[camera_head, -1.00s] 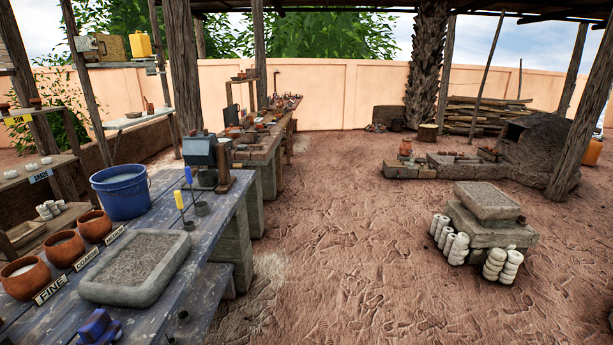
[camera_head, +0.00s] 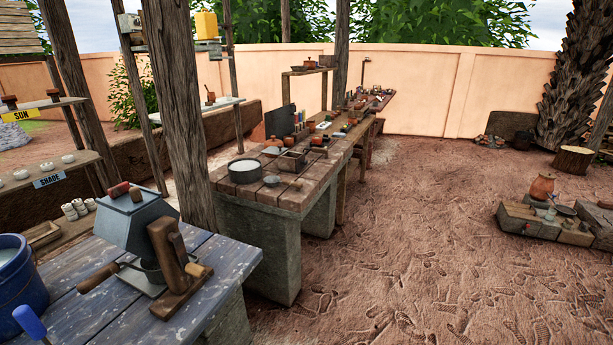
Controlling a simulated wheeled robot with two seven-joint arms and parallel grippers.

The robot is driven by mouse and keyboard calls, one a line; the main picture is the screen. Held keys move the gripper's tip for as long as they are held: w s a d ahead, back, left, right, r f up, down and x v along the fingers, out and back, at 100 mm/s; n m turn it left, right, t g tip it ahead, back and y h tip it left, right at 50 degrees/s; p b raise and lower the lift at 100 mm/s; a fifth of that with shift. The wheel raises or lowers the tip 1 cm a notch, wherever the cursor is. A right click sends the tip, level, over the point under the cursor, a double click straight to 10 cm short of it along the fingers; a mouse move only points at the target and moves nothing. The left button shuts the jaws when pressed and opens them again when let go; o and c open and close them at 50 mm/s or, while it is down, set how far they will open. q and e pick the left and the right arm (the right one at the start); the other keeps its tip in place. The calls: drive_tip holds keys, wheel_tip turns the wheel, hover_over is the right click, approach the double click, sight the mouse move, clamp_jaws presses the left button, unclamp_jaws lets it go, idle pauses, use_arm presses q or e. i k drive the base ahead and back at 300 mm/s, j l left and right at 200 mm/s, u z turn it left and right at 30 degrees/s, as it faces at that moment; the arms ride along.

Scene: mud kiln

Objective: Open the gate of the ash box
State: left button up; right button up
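No box is labelled as the ash box, and I cannot tell for sure which thing it is or make out a gate. A grey metal box (camera_head: 140,222) with a red-topped part stands on the near blue table, with a brown wooden piece (camera_head: 175,265) against its right side and a wood-handled tool (camera_head: 98,276) at its left. A tan box (camera_head: 129,22) sits on a high shelf at the upper left, partly cut by a post. Neither of my grippers is in view.
The blue table (camera_head: 220,262) holds a blue bucket (camera_head: 20,285) at the left edge. Beyond a post, a brick-topped bench (camera_head: 225,185) holds a pot (camera_head: 244,170) and several small tools. Open dirt floor (camera_head: 400,240) lies to the right. A low brick hearth (camera_head: 530,222) is at the far right.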

sight(301, 162)
drive_tip(key=i+l, duration=0.3)
drive_tip(key=i+l+u, duration=0.15)
drive_tip(key=i+l, duration=0.15)
drive_tip(key=l, duration=0.15)
drive_tip(key=i+l, duration=0.25)
drive_tip(key=l, duration=0.2)
drive_tip(key=i+l+u, duration=0.1)
drive_tip(key=i+l, duration=0.2)
drive_tip(key=l, duration=0.1)
